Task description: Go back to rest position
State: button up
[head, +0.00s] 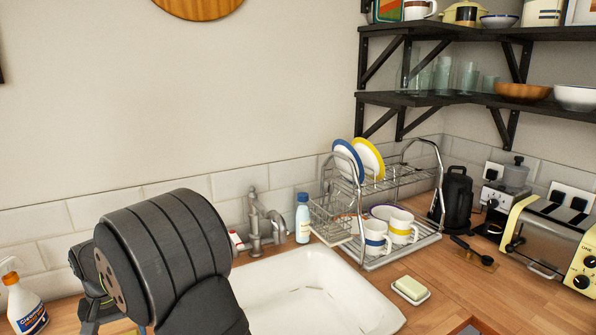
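Dark grey rounded links of my arm fill the lower left of the head view, in front of the counter and the left side of the sink. The fingertips of my gripper do not show, so I cannot see whether it is open or holds anything. A narrower dark part of my arm shows at the left of the large round joint and runs down toward the bottom edge.
A white sink (325,290) with a tap (264,222) is beside my arm. A spray bottle (27,305) stands at the left. A dish rack (345,215), soap dish (410,291) and toaster (545,240) stand right. Dark shelves (450,97) hang above.

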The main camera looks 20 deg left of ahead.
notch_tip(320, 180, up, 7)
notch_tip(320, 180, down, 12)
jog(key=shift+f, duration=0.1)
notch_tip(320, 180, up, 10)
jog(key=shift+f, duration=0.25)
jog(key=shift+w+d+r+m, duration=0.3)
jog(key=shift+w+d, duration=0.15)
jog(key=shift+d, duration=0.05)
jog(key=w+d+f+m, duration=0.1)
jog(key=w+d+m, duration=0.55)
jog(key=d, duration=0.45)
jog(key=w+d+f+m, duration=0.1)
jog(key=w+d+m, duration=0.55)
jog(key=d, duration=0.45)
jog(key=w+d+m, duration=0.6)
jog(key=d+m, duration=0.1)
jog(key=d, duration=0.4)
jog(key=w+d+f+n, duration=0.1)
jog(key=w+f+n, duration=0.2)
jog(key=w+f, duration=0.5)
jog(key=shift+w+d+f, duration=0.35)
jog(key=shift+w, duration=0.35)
